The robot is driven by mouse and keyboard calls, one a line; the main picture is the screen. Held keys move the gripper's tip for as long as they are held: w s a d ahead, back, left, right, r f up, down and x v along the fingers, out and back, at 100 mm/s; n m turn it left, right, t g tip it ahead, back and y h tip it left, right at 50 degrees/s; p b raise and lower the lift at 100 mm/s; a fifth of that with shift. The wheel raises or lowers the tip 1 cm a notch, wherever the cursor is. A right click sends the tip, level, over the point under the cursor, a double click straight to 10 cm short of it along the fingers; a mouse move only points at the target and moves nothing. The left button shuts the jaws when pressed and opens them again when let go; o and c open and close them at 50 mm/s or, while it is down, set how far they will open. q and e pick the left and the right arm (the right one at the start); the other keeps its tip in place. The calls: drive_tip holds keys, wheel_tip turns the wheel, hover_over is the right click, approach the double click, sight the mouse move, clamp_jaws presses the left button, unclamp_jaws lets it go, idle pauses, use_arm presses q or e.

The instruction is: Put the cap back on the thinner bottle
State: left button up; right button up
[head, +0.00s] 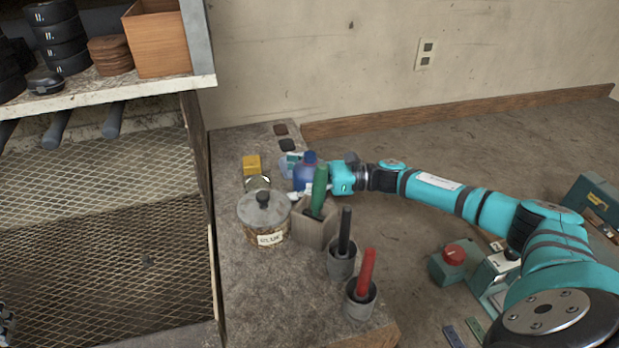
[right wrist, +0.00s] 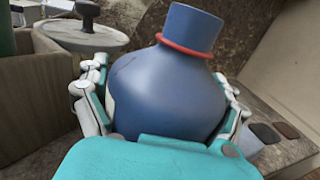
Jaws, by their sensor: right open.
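A round-bodied blue bottle (head: 303,174) stands upright on the worn bench top. A red ring circles the base of its blue top, which I cannot tell as a cap or a bare neck. My right gripper (head: 306,182) is open around it. In the right wrist view the fingers flank the blue bottle (right wrist: 165,85) on both sides. A pale translucent thing with a teal part (head: 286,167) stands beside it, partly hidden. I cannot make out a loose cap. A small jointed grey piece at the lower left edge may be my left gripper (head: 5,325).
A lidded glue pot (head: 264,222) and a wooden block (head: 315,232) with a green-handled tool (head: 320,185) stand close in front. Cups hold black-handled (head: 345,225) and red-handled tools (head: 366,270). A yellow box (head: 251,165) and an open tin (head: 257,183) are left.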

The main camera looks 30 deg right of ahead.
drive_tip(key=shift+d, duration=0.1)
drive_tip(key=c, duration=1.4)
drive_tip(key=shift+c, duration=0.5)
